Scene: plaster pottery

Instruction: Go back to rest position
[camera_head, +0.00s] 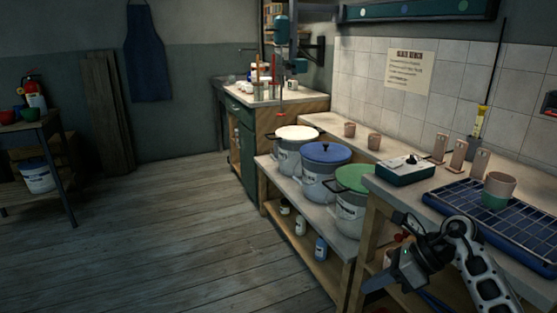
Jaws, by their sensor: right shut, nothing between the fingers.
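My right gripper (377,284) is at the lower right of the head view, in front of the wooden bench. Its fingers are shut with nothing between them and point down and left. My right arm comes in from the bottom right corner. My left gripper and left arm are not in the head view.
A cup with a green lower part (498,192) stands on a blue grid tray (450,200) beside my arm. The wooden floor (150,240) to the left is clear.

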